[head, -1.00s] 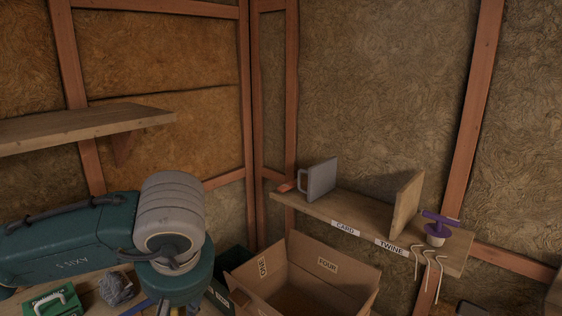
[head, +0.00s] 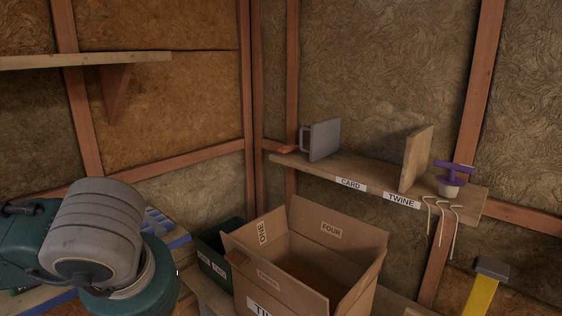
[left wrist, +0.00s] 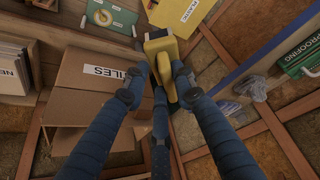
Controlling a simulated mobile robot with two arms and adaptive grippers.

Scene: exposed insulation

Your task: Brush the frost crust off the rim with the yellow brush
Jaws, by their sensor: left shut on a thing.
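In the left wrist view, my left gripper (left wrist: 158,88) has its blue fingers closed around a yellow object (left wrist: 165,62), which appears to be the yellow brush. A pale part shows at its far end, but the bristles are not clear. In the head view, my left arm fills the lower left and its gripper is out of frame. I cannot make out any frost crust or frosted rim. My right gripper is not in view.
An open cardboard box (head: 365,252) stands below a wall shelf (head: 300,164) holding a grey plate (head: 325,139), a wooden board (head: 418,158) and a purple-handled item (head: 453,178). A dark green bin (head: 216,262) is beside the box. A grey-topped yellow object (head: 484,288) is at lower right.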

